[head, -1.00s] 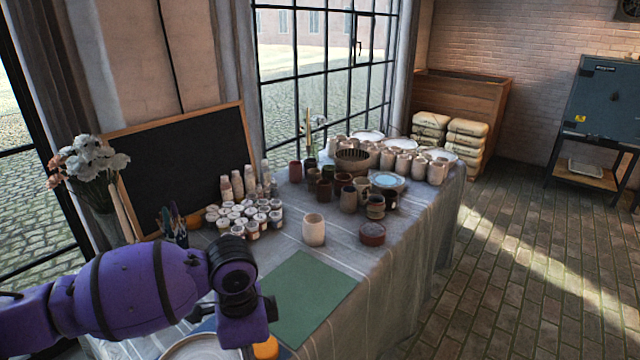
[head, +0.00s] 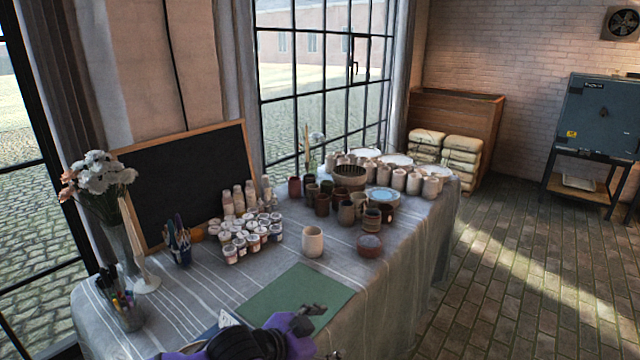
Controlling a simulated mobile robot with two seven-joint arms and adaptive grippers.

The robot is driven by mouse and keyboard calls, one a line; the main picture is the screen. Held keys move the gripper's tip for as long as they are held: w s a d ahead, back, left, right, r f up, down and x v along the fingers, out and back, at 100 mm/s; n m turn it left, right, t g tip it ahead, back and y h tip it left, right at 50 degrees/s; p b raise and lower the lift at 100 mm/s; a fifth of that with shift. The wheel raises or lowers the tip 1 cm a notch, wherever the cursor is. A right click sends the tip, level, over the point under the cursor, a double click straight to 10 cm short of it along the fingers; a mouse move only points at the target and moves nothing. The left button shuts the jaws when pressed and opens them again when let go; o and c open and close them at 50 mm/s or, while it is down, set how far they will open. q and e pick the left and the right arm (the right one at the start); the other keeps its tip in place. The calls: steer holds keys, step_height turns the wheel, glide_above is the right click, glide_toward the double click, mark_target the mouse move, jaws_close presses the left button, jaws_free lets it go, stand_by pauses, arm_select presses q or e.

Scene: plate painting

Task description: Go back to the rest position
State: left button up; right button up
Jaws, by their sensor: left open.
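My left gripper (head: 312,312) is at the bottom edge of the head view, on the end of my purple arm (head: 255,343). Its dark fingers are open, with nothing visible between them. It shows over the near right part of the green mat (head: 285,292). Its exact height above the mat is hard to tell. My right gripper is not in view.
The cloth-covered table (head: 200,290) holds a cream cup (head: 313,241), paint jars (head: 240,240), a brush holder (head: 179,250) and several cups and bowls at the back. A blackboard (head: 190,180) leans behind. Brick floor (head: 500,290) lies clear to the right.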

arm_select(q)
steer(key=s+a+f+n+y, duration=0.2)
steer(key=s+a+f+n, duration=0.2)
steer(key=s, duration=0.7)
steer(key=s+a+f+n+y+p, duration=0.1)
steer(key=s+a+f+n, duration=0.3)
steer(key=s+a+f, duration=0.5)
steer(key=s+a+f+n+y+p, duration=0.1)
steer(key=s+a+f+n+y, duration=0.2)
steer(key=s+a+f, duration=0.4)
steer(key=s+f, duration=0.1)
steer(key=s, duration=0.5)
steer(key=shift+s+f+n+t+y, duration=0.2)
steer(key=shift+s+n+t+y, duration=0.05)
steer(key=shift+n+t+y, duration=0.15)
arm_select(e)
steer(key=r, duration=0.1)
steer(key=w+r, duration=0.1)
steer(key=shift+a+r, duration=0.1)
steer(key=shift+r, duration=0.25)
